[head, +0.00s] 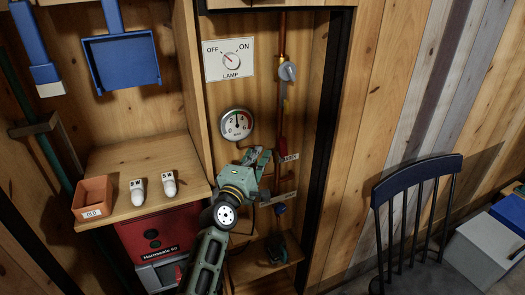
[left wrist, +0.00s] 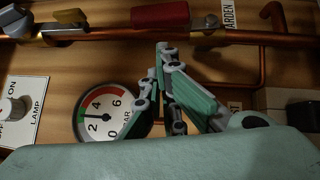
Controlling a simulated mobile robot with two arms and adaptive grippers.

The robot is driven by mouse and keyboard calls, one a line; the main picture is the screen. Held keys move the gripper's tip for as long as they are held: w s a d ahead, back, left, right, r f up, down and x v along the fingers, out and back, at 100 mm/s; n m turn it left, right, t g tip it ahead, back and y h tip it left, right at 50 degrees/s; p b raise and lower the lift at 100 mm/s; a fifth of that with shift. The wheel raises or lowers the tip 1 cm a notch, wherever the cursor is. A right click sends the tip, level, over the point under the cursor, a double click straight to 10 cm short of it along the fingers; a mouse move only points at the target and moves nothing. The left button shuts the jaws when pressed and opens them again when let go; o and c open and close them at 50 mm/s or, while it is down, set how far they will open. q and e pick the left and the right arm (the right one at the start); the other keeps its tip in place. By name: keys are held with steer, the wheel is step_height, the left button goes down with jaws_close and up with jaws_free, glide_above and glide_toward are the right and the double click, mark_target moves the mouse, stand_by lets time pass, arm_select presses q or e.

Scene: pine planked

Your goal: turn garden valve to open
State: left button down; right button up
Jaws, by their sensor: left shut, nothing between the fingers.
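The garden valve's red handle (head: 281,147) is on the copper pipe in the open wall cabinet. In the left wrist view the red handle (left wrist: 160,16) lies lengthwise along the pipe, beside the label reading GARDEN (left wrist: 229,14). My left gripper (head: 263,156) is shut and empty, just left of the handle in the head view. In the left wrist view the closed fingertips (left wrist: 164,46) point at the pipe near the handle. I cannot tell whether they touch it. My right gripper is not in view.
A pressure gauge (head: 236,124) and a lamp switch (head: 231,60) are left of the pipe. A grey knob (head: 287,71) sits higher on it and a blue knob (head: 280,209) is lower. The dark cabinet frame (head: 329,130) stands close at the right.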

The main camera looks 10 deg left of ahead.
mark_target(282, 151)
arm_select(q)
steer(key=shift+w+d+r, duration=0.25)
steer(key=shift+w+d, duration=0.3)
steer(key=shift+d, duration=0.25)
steer(key=d+p, duration=0.1)
steer(key=p, duration=0.3)
steer(key=w+r+m+g+p, duration=0.1)
steer(key=p, duration=0.3)
steer(key=shift+d+r+m+g, duration=0.3)
steer(key=shift+d, duration=0.05)
